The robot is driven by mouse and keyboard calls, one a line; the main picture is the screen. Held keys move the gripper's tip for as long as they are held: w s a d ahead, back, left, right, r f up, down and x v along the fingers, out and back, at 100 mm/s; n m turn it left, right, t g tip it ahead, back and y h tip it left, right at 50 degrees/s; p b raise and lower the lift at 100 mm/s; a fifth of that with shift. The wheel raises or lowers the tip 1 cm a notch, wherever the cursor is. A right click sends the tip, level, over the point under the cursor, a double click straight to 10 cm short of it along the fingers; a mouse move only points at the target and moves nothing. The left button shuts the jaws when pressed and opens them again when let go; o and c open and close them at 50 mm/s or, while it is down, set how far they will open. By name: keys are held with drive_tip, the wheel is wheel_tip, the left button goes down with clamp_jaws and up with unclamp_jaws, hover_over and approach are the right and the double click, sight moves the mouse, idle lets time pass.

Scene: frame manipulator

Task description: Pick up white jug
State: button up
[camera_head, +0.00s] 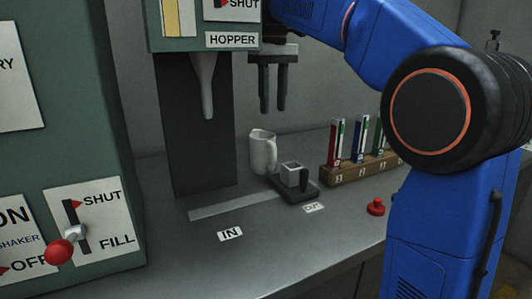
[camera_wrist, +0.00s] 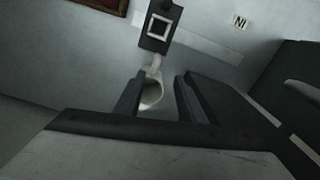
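The white jug (camera_head: 261,153) stands upright on the grey counter, with its handle toward the right in the head view. My gripper (camera_head: 272,108) hangs above it with two dark fingers pointing down, apart and empty. In the wrist view the jug (camera_wrist: 152,95) shows below and between the open fingers of my gripper (camera_wrist: 158,88), partly hidden by the left finger. A clear gap shows between gripper and jug in the head view.
A dark scale-like block with a small white square cup (camera_head: 291,175) is right of the jug. A wooden rack (camera_head: 350,172) of coloured vials stands farther right, near a red button (camera_head: 376,206). The hopper nozzle (camera_head: 206,85) hangs at left. The counter near the IN label (camera_head: 230,234) is clear.

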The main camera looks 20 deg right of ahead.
sight(274, 152)
wheel_tip(274, 152, down, 12)
drive_tip(key=shift+w+f, duration=0.1)
drive_tip(key=f, duration=0.3)
drive_tip(key=shift+d+f, duration=0.35)
drive_tip(key=shift+w+f, duration=0.1)
drive_tip(key=shift+f, duration=0.6)
clamp_jaws()
